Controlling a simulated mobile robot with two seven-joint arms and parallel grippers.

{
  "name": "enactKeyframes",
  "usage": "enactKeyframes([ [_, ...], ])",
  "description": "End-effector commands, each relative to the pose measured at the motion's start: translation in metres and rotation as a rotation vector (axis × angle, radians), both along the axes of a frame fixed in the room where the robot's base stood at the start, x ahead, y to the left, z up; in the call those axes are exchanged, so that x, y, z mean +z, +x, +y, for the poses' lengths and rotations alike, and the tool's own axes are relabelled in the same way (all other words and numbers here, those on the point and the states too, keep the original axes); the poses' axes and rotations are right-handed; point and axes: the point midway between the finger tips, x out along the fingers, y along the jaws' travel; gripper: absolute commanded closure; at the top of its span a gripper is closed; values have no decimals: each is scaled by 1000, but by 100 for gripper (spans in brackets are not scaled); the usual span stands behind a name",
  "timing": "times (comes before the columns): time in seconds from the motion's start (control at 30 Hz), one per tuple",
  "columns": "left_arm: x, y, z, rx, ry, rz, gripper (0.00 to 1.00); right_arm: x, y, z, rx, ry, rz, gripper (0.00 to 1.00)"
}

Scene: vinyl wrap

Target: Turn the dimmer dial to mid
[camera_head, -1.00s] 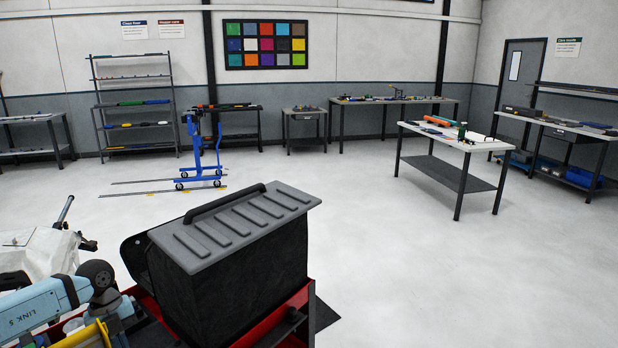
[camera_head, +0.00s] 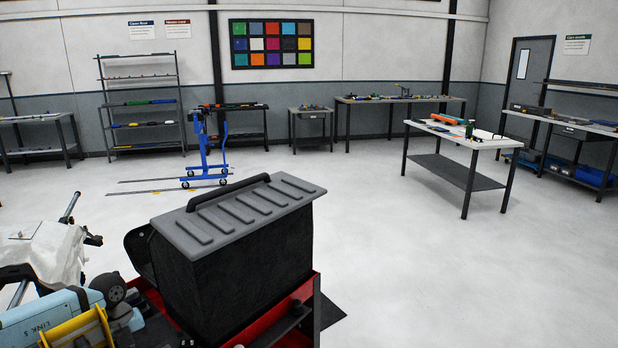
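I cannot make out a dimmer dial in the head view. A light blue link of my arm marked "LINK 5" (camera_head: 45,318) comes in at the lower left. Neither of my grippers can be made out, so whether they are open or shut does not show.
A black box with a grey ribbed lid (camera_head: 235,270) stands close in front, in a red frame (camera_head: 305,292). A white-covered object (camera_head: 45,250) is at the left. A blue wheeled stand (camera_head: 205,155), a shelf rack (camera_head: 140,100) and a white-topped table (camera_head: 455,132) stand farther back. The floor at right is clear.

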Motion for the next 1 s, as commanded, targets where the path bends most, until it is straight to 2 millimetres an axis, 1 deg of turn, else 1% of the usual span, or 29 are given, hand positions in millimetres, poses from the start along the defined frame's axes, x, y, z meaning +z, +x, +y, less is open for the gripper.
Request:
enactKeyframes([
  [0.03, -4, -1, 3, 2, 1, 4, 100, -2, 0, -2, 0, -3, 1, 57],
  [0.13, -5, -1, 4, 2, 1, 4, 100, -1, 0, -2, -1, -2, 2, 57],
  [0.43, -7, -3, 5, 4, 5, 8, 100, 1, 0, 6, -1, 13, 0, 57],
  [0.83, -10, -5, 3, 3, 6, 13, 100, 1, 1, 4, -2, 9, -1, 57],
  [1.0, -9, -3, 1, 2, 6, 14, 100, 4, 1, 1, 0, 1, -4, 57],
])
